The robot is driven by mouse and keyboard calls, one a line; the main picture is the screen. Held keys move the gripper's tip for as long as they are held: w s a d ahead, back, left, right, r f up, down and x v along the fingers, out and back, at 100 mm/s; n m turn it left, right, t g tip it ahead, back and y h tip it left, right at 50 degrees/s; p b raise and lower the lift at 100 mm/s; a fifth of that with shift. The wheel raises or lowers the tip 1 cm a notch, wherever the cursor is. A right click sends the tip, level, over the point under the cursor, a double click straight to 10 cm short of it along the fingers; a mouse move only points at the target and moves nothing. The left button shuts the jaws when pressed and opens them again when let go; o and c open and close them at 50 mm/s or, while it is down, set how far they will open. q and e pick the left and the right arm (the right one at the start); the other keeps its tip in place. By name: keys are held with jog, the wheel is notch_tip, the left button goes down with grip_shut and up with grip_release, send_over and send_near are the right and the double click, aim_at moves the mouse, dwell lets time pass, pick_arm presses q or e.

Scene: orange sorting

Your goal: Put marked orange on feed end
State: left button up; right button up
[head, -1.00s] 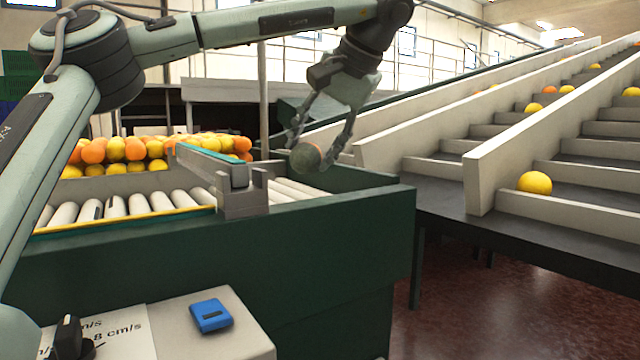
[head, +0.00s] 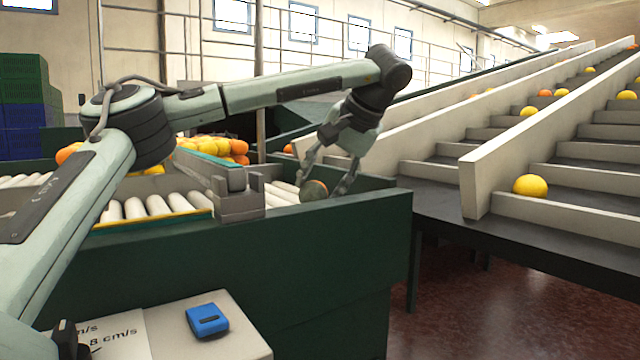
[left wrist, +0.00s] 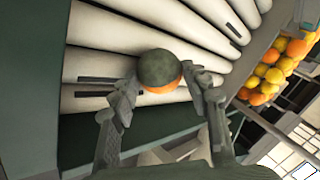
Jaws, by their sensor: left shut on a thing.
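The marked orange (head: 314,190) has a large dark grey-green patch, with some orange skin showing below it in the left wrist view (left wrist: 160,70). My left gripper (head: 326,190) is shut on it, one finger on each side. The gripper points down over the roller feed (head: 284,196), inside the green wall at its right end. In the left wrist view white rollers (left wrist: 110,65) lie behind the orange. I cannot tell whether the orange touches them. My right gripper is not in view.
A grey divider (head: 215,165) stands left of the gripper. Oranges and yellow fruit (head: 215,147) are piled behind it. The green wall (head: 345,215) is in front. Stepped conveyor lanes (head: 560,190) rise at right. A blue device (head: 207,319) lies on the near panel.

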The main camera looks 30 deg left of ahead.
pick_arm(q)
jog(key=o, duration=1.3)
jog(key=v, duration=1.2)
jog(key=shift+r, duration=0.1)
